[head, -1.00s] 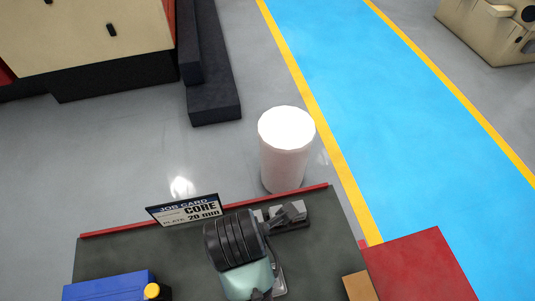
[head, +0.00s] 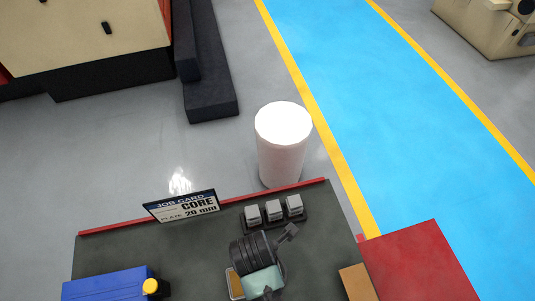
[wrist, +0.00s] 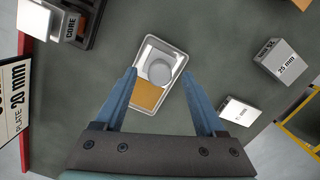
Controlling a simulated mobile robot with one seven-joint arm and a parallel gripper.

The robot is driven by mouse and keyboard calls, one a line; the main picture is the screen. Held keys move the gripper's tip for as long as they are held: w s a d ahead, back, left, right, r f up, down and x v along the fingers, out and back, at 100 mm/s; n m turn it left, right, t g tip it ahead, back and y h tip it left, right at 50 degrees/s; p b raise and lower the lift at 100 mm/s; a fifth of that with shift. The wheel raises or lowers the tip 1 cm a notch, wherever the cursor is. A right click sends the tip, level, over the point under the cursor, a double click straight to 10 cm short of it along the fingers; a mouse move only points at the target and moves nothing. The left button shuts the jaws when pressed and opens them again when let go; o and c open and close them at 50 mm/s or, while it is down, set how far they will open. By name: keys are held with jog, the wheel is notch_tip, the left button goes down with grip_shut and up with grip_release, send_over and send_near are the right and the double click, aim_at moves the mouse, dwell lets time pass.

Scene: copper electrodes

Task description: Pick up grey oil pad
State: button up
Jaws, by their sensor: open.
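The grey oil pad (wrist: 160,71) is a round grey piece in a small silvery tray (wrist: 146,107) on the dark bench top. A tan piece (wrist: 147,95) lies beside it in the same tray. My gripper (wrist: 159,74) is open, with its two blue fingers on either side of the tray in the wrist view and the pad between their tips. I see no contact with the pad. In the head view my arm hides the pad and the fingers, and only the tray's left part with the tan piece (head: 236,285) shows.
A rack holds several grey blocks (head: 273,211) near the bench's back edge. Loose blocks marked "25 mm" (wrist: 284,64) and another (wrist: 238,113) lie right of the tray in the wrist view. A job card (head: 182,206), blue box (head: 105,285) and brown block (head: 357,282) surround the arm.

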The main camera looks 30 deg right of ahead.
jog(key=shift+d+f, duration=0.15)
jog(key=shift+f, duration=1)
grip_shut()
